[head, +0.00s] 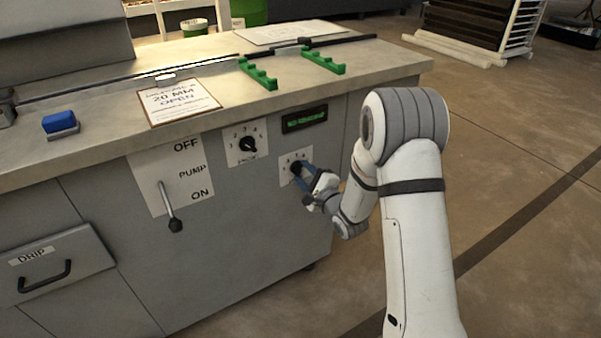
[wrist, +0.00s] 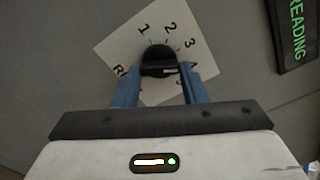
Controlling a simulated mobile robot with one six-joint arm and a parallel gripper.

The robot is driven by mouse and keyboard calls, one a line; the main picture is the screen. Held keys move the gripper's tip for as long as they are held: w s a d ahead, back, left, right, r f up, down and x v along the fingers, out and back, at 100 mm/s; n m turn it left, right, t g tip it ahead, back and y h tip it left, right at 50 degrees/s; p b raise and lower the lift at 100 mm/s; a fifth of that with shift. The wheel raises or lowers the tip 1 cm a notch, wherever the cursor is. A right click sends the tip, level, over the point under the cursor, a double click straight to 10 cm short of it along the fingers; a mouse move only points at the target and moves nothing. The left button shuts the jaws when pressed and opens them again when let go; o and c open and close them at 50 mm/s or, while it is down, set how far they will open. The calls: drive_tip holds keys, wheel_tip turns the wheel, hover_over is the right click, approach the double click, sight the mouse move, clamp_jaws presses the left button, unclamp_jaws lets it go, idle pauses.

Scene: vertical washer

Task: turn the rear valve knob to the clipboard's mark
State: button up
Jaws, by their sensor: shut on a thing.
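The rear valve knob (wrist: 158,58) is black and round, on a white dial plate (wrist: 118,45) with numbers around it. A small pale mark shows on the knob's lower right in the wrist view; which number it points at I cannot tell. My gripper (wrist: 161,82) has its blue fingers on both sides of the knob, shut on it. In the head view my gripper (head: 303,173) reaches the right-hand dial on the cabinet front. The clipboard (head: 178,101) lies on the counter with a printed sheet; I read "20 MM OPEN", its top line is unclear.
A second knob (head: 248,144) on its own plate is left of mine. A pump lever (head: 170,208) hangs further left. A dark display (head: 304,119) with green text sits above my knob. Green brackets (head: 323,62) and a blue block (head: 60,121) are on the counter.

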drive_tip(key=shift+s+f+m, duration=0.1)
drive_tip(key=shift+f+m, duration=0.2)
drive_tip(key=shift+m, duration=0.8)
drive_tip(key=o, duration=0.8)
drive_tip(key=shift+c, duration=0.2)
drive_tip(key=shift+o, duration=1.2)
drive_tip(key=shift+r+p, duration=0.15)
drive_tip(key=shift+p, duration=0.15)
drive_tip(key=p+v, duration=0.1)
drive_tip(key=v, duration=0.6)
drive_tip(key=shift+s+d, duration=0.3)
drive_tip(key=shift+r, duration=0.1)
